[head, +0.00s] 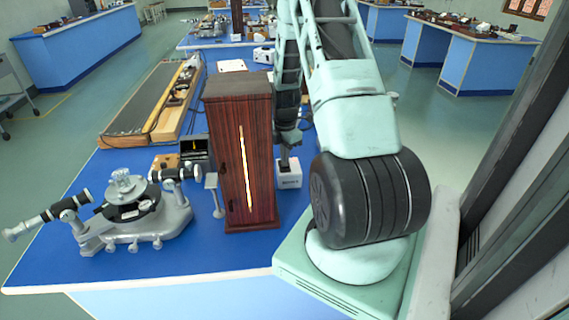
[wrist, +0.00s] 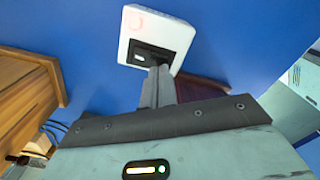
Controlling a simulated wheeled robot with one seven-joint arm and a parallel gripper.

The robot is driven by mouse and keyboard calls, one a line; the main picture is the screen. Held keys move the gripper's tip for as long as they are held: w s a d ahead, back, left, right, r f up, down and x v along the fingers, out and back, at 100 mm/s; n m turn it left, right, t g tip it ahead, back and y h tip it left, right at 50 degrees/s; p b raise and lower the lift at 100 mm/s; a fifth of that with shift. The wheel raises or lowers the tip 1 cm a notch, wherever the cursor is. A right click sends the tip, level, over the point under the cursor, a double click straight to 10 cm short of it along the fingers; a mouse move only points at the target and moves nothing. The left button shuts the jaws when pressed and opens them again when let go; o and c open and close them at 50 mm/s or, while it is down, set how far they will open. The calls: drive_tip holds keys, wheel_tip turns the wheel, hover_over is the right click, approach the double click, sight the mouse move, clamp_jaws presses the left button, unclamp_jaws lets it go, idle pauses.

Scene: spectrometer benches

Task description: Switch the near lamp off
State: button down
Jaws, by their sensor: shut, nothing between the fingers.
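The near lamp (head: 238,150) is a tall dark wooden housing on the blue bench, and its vertical slit glows bright yellow-white. A small white switch box (head: 289,176) stands just right of it, close behind my arm. In the wrist view the switch box (wrist: 165,32) shows a black rocker switch (wrist: 140,54) with a small white mark and a faint reddish ring on the box. My gripper (wrist: 160,72) is shut and empty, its fingertips at the rocker's edge; whether they touch it I cannot tell. In the head view my gripper (head: 284,163) is over the switch box.
A spectrometer (head: 125,207) with two telescope tubes stands left of the lamp. A long wooden tray (head: 150,100) lies behind it, and also appears at the left of the wrist view (wrist: 25,95). The bench front (head: 150,262) is clear. Other benches stand behind.

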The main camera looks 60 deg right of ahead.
sight(285, 165)
drive_tip(key=shift+f+b, duration=0.65)
drive_tip(key=shift+f, duration=0.35)
idle(0.9)
drive_tip(key=shift+r, duration=0.15)
drive_tip(key=shift+r+p, duration=2.75)
drive_tip(key=shift+r, duration=0.65)
